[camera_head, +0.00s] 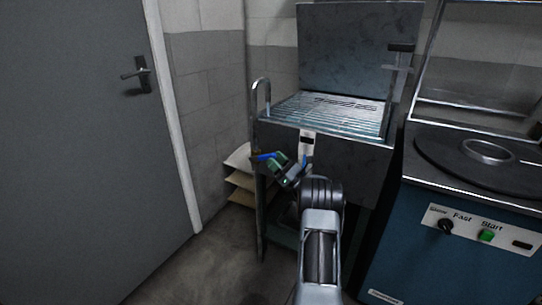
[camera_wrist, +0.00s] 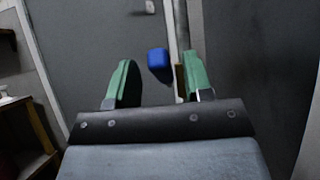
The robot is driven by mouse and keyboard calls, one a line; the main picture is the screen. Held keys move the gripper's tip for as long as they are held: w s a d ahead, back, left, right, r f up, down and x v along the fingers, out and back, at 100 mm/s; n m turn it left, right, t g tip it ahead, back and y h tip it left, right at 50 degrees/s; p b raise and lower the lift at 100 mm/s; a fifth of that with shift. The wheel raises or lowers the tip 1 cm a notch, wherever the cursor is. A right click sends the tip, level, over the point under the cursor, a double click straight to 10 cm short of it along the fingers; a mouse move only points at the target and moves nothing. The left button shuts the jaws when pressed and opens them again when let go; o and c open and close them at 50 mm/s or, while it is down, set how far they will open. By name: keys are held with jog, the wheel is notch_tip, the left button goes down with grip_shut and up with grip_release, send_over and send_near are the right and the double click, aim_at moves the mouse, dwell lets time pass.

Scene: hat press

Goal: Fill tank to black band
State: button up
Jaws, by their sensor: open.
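A metal tank (camera_head: 345,158) stands with its lid (camera_head: 360,50) raised and a wire rack (camera_head: 325,112) across its top. A curved spout (camera_head: 261,84) rises at its left corner. A small pale plate with a dark mark (camera_head: 307,138) is on the tank's front; I cannot tell a water level. My gripper (camera_head: 279,164) is open at the tank's lower front left. A blue handle-like piece (camera_head: 262,156) is by its fingertips. In the wrist view, the blue piece (camera_wrist: 158,60) shows between the green fingers, nearer the right one; I see no grip on it.
A blue machine (camera_head: 455,262) with a knob and a green button stands close on the right. Pale shelves (camera_head: 240,180) are beside the wall left of the tank. A grey door (camera_head: 80,130) is at the left. Floor (camera_head: 215,265) is clear in front of it.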

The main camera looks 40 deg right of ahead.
jog(key=p+v, duration=0.1)
jog(key=v, duration=1)
jog(key=shift+p, duration=0.35)
jog(key=a+r+n+g+y+p, duration=0.2)
jog(key=a+r+n+g+p, duration=0.4)
jog(key=a+r+g, duration=0.5)
jog(key=a+r+n+g+y+p, duration=0.2)
jog(key=a+r+n+g+p, duration=0.55)
jog(key=a, duration=0.75)
jog(key=s+a+r+n+g+h+p, duration=0.3)
jog(key=s+a+r+n+h+p, duration=0.65)
jog(key=s, duration=0.35)
jog(key=s+r+n+t+h+p, duration=0.2)
jog(key=s+r+n+h+p, duration=0.3)
jog(key=s+r+n+p, duration=0.2)
jog(key=shift+d+r+n+p, duration=0.4)
jog(key=shift+d+r+n, duration=0.1)
jog(key=shift+r, duration=0.1)
jog(key=shift+t+h, duration=0.25)
dwell(1.1)
